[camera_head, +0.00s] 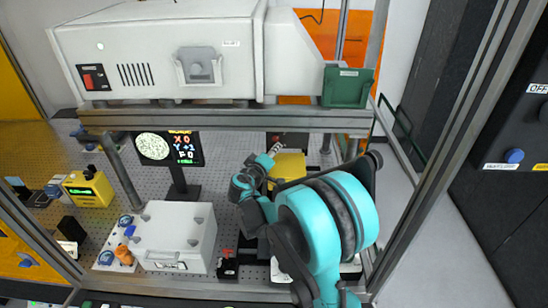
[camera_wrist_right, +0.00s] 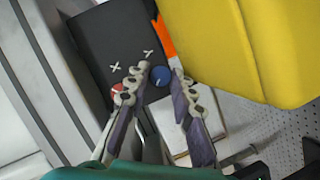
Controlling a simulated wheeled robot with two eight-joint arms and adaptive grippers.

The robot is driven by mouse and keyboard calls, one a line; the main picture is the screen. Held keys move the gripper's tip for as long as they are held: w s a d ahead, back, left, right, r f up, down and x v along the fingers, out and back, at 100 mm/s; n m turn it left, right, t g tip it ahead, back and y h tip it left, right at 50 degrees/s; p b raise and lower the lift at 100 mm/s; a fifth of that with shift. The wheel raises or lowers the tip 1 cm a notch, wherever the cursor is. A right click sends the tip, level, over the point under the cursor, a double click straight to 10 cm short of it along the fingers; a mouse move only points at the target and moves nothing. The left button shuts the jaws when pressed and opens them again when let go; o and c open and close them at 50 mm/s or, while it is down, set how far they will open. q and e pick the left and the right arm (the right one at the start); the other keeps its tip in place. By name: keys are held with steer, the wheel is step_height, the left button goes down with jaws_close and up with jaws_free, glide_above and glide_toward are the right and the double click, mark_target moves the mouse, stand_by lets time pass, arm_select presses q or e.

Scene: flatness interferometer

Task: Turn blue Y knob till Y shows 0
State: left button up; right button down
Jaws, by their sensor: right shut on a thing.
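The blue Y knob (camera_wrist_right: 159,76) sits on a black block (camera_wrist_right: 115,55) in the right wrist view, below a white Y mark. My right gripper (camera_wrist_right: 161,71) has one finger on each side of this knob and is shut on it. In the head view my right gripper (camera_head: 273,152) reaches under the shelf beside a yellow housing; the knob is hidden there. The display (camera_head: 187,148) shows X 0, Y +1 and what looks like F 0, next to a round pale fringe picture. My left gripper is not in view.
A red knob (camera_wrist_right: 117,92) by the X mark is close to the left finger. A yellow housing (camera_wrist_right: 255,45) stands close on the right. In the head view a white box (camera_head: 175,235) stands in front of the display, and a shelf beam (camera_head: 230,119) crosses above.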

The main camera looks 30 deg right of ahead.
steer(key=shift+f+n+b, duration=0.1)
steer(key=shift+n+b, duration=0.25)
steer(key=shift+n, duration=0.05)
stand_by(0.4)
steer(key=c, duration=1.3)
jaws_free()
steer(key=shift+a, duration=0.15)
steer(key=v, duration=0.8)
steer(key=shift+f, duration=0.15)
steer(key=shift+w, duration=0.1)
